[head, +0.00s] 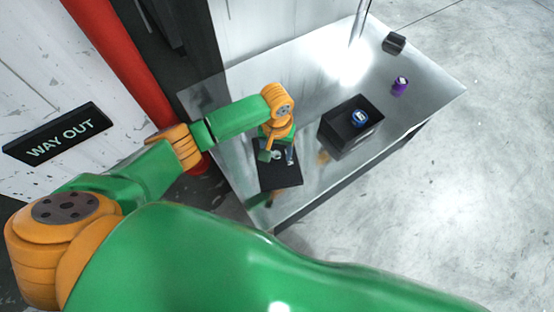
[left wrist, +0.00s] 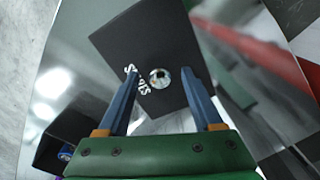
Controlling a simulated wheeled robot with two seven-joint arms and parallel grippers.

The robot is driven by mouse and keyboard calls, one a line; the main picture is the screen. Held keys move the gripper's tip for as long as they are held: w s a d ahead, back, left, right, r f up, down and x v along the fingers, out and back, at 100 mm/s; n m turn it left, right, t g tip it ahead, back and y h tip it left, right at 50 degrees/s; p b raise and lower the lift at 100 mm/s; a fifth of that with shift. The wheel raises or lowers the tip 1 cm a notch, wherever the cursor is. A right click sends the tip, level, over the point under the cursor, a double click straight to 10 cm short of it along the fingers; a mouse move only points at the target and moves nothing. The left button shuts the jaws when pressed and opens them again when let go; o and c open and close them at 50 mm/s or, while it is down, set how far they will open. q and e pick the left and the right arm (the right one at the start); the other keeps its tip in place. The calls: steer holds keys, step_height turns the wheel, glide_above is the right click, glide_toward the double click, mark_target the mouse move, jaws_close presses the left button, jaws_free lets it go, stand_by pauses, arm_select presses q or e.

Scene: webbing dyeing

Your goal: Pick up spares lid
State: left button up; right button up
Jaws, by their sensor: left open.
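The spares lid (head: 285,177) is a flat black square plate on the metal table. In the left wrist view the lid (left wrist: 135,38) shows a round silver knob (left wrist: 160,78) and white lettering partly hidden by a finger. My left gripper (head: 277,157) is over the lid in the head view. In the left wrist view my left gripper (left wrist: 160,75) is open, its two blue fingers on either side of the knob with gaps. I cannot tell how far the fingertips are above the plate. My right gripper is not in view.
An open black box (head: 338,142) with a blue round item (head: 360,118) inside stands right of the lid. A purple item (head: 400,86) and a small dark block (head: 394,43) are further back on the shiny table (head: 437,88). A red pipe (head: 125,62) stands left.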

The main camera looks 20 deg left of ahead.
arm_select(q)
steer(key=shift+c, duration=0.2)
jaws_close()
steer(key=shift+r, duration=0.15)
